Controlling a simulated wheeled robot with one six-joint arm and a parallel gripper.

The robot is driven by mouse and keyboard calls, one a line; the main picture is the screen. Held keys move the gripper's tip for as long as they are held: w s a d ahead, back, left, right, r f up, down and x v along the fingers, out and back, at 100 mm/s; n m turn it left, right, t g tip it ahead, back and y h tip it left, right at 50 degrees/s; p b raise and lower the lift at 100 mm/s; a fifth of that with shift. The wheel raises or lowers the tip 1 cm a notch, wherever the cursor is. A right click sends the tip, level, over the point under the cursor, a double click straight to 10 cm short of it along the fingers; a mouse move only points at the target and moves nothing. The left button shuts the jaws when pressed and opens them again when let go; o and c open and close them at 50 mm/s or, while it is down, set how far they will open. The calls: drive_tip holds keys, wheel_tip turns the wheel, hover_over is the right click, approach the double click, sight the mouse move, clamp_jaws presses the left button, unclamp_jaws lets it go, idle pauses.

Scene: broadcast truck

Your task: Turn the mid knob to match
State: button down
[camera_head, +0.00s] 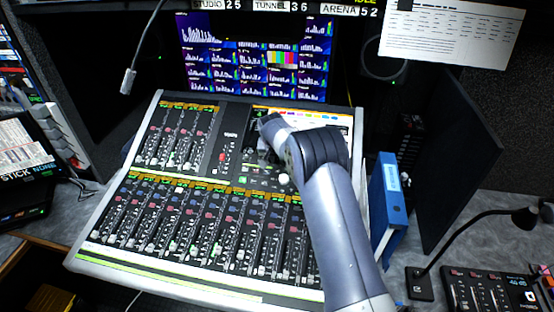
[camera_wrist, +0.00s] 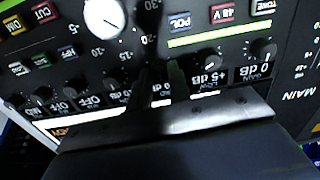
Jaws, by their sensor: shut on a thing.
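The mixing console (camera_head: 85,247) fills the middle of the head view, with the screen in its upper right section partly covered by my arm. My gripper (camera_head: 266,150) is at that section, its fingertips largely hidden there. In the wrist view the panel appears upside down. My gripper (camera_wrist: 160,85) has two dark fingers close together at the knob row, shut on a small knob that they hide. I cannot read that knob's label. A knob marked +5 dB (camera_wrist: 207,62) is to the right of the fingers, and a GAIN knob (camera_wrist: 264,50) reading 0 dB is farther right.
A white round control (camera_wrist: 104,17) and lit buttons (camera_wrist: 180,22) are close by. A blue binder (camera_head: 388,205) stands right of my arm. A microphone (camera_head: 128,80) hangs at upper left.

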drive_tip(key=n+b, duration=0.2)
drive_tip(key=n, duration=0.2)
drive_tip(key=shift+a+f+n+b, duration=0.1)
drive_tip(key=shift+f+n+b, duration=0.05)
drive_tip(key=shift+n+b, duration=0.25)
drive_tip(key=n+b, duration=0.1)
drive_tip(key=n, duration=0.5)
idle(0.4)
drive_tip(key=c, duration=1.3)
unclamp_jaws()
drive_tip(key=shift+r, duration=0.2)
drive_tip(key=b+v, duration=0.2)
drive_tip(key=v, duration=0.8)
drive_tip(key=shift+s+a+r, duration=0.15)
drive_tip(key=shift+r, duration=0.15)
drive_tip(key=shift+f, duration=0.1)
